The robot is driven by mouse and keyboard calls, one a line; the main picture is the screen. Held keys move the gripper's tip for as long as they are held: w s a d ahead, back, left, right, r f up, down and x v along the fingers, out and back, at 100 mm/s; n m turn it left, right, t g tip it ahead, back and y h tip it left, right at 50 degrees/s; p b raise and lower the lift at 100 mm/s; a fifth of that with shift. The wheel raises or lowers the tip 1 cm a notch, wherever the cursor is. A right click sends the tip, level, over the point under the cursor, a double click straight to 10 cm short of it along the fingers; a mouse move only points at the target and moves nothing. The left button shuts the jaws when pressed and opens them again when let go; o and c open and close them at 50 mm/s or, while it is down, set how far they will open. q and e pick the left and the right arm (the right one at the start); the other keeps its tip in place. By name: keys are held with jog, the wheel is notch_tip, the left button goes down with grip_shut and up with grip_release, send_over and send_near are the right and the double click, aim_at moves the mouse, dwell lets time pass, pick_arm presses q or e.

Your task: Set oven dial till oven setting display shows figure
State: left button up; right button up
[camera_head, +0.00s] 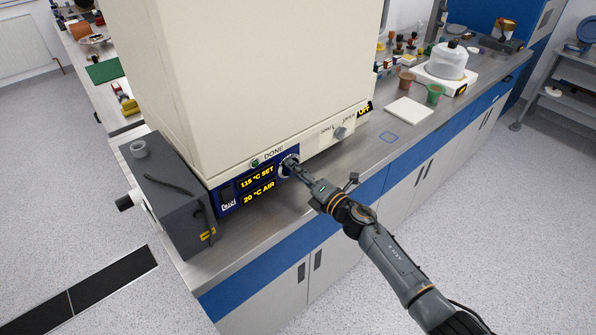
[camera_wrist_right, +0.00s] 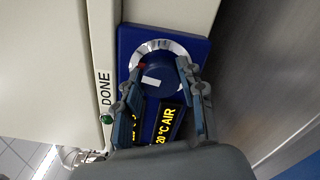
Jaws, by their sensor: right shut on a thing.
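The oven (camera_head: 240,70) is a tall cream cabinet on a steel-topped bench. The oven setting display (camera_head: 256,181) on its blue panel reads "115 °C SET". The line below it reads "20 °C AIR" (camera_head: 259,192). The oven dial (camera_head: 289,165) is round with a silver ring, to the right of the display. In the right wrist view the dial (camera_wrist_right: 156,78) shows a dark blue knob with a white mark. My right gripper (camera_head: 291,166) is shut on the dial, with a finger on either side of the knob in the wrist view (camera_wrist_right: 158,78). My left gripper is out of view.
A dark grey box (camera_head: 170,195) stands left of the panel.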

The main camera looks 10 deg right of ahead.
jog(key=shift+f, duration=0.1)
jog(key=o, duration=1.2)
jog(key=shift+c, duration=0.2)
jog(key=v, duration=1.2)
